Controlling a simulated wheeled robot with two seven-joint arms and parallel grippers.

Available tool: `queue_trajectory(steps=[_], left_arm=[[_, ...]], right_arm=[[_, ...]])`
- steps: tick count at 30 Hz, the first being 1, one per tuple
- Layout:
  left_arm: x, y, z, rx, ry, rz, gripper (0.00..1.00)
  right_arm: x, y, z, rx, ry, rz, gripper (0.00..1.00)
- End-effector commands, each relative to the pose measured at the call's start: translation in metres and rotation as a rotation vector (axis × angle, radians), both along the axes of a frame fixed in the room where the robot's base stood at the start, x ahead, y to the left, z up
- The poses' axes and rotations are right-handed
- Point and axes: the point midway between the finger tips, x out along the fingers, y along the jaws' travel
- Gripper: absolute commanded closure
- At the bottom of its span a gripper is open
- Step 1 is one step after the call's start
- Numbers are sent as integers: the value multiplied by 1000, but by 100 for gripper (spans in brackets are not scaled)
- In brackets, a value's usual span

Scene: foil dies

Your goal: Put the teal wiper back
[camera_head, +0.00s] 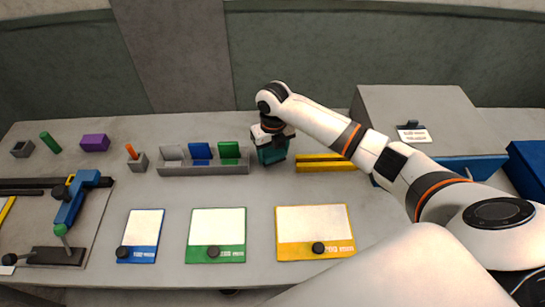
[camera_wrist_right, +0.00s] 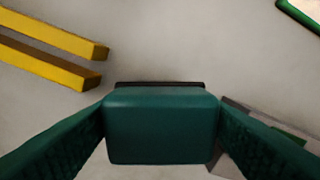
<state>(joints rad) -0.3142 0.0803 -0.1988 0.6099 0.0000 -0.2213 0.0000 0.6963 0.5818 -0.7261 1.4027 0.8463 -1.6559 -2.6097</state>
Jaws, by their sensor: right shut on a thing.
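The teal wiper (camera_wrist_right: 162,130) is a blocky teal piece with a dark strip along its far edge in the right wrist view. My right gripper (camera_head: 269,143) is shut on it, with one finger on each side. In the head view the teal wiper (camera_head: 271,155) shows below the gripper, between the grey tray and the yellow bars. I cannot tell whether its underside touches the table. My left gripper is not in view.
The grey tray (camera_head: 203,170) left of my right gripper holds blue and green pieces. Yellow bars (camera_head: 325,162) lie just to its right. Blue, green and yellow-framed cards (camera_head: 315,225) lie in front. A blue lever fixture (camera_head: 72,200) stands at left.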

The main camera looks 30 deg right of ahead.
Motion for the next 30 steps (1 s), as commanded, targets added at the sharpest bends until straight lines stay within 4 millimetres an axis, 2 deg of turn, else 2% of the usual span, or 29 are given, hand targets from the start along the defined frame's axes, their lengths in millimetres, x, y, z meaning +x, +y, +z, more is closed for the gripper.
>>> queue_trajectory(steps=[9, 19, 20, 23, 30], left_arm=[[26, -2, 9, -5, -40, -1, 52], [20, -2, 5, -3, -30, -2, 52], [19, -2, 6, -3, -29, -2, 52], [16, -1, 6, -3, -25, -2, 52], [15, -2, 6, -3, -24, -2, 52]], right_arm=[[-1, 0, -36, 0, 2, 1, 58], [-1, 0, -40, -1, 1, 1, 58], [-1, 0, -40, -1, 1, 0, 32], [-1, 0, -39, -1, 1, 0, 16], [-1, 0, -39, -1, 1, 0, 15]])
